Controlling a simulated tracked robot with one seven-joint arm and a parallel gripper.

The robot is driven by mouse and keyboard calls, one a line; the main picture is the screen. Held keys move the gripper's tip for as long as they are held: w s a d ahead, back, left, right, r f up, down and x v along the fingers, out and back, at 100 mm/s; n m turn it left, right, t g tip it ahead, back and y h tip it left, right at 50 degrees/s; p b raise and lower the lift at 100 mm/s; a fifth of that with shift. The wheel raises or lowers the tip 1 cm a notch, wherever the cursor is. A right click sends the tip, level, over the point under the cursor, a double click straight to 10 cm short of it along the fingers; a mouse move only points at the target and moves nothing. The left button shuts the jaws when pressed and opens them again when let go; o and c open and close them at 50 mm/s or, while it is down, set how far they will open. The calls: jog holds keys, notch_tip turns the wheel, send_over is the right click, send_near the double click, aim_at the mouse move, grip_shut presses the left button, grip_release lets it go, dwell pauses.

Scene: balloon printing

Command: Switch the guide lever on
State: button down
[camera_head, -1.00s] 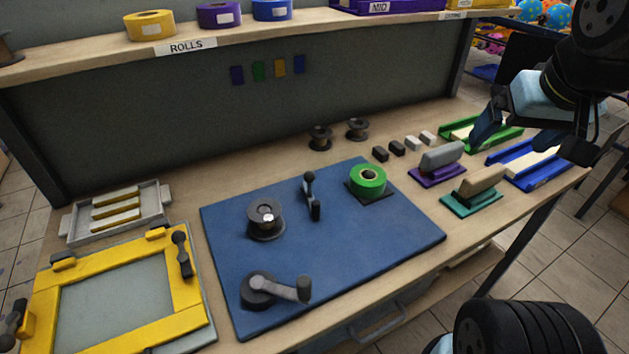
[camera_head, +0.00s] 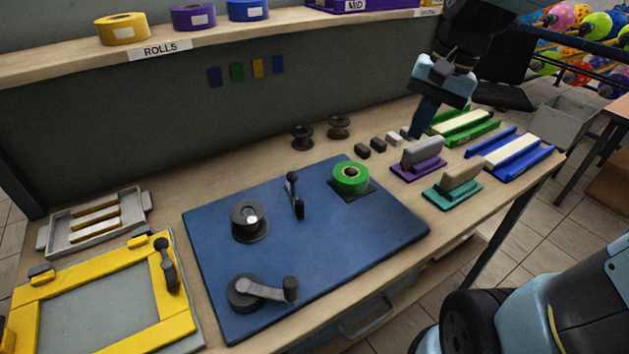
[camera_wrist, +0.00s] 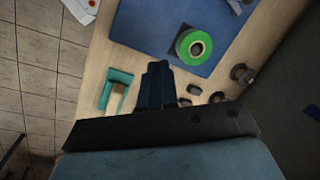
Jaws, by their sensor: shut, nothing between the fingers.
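The likely guide lever (camera_head: 295,194) is a small black lever with a round knob, standing near the back of the blue mat (camera_head: 330,255), between a dark spool (camera_head: 249,221) and a green tape roll (camera_head: 350,178). My gripper (camera_head: 418,130) is shut and empty, pointing down over the back right of the table, to the right of the mat and well apart from the lever. In the wrist view my shut fingers (camera_wrist: 156,85) lie beside the green roll (camera_wrist: 194,46); the lever is not clearly seen there.
A crank (camera_head: 262,291) sits at the mat's front. Purple (camera_head: 418,160) and teal (camera_head: 454,188) handled blocks, small dark and pale blocks, and green and blue trays (camera_head: 512,155) stand right. A yellow frame (camera_head: 100,300) is front left. A shelf (camera_head: 215,35) overhangs the back.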

aim_at(294, 188)
jog(key=w+a+f+m+g+y, duration=0.3)
jog(key=w+a+f+g, duration=0.3)
jog(key=a, duration=0.5)
notch_tip(294, 188, down, 4)
jog(key=shift+w+r+m+g+y, duration=0.3)
jog(key=shift+w+m, duration=0.6)
jog(key=shift+w, duration=0.35)
jog(key=shift+a+f, duration=0.1)
jog(key=shift+f, duration=0.05)
jog(key=x, duration=1)
jog(key=shift+s, duration=0.2)
jog(key=shift+s+a, duration=0.8)
jog(key=shift+a, duration=0.05)
jog(key=shift+s+a, duration=0.45)
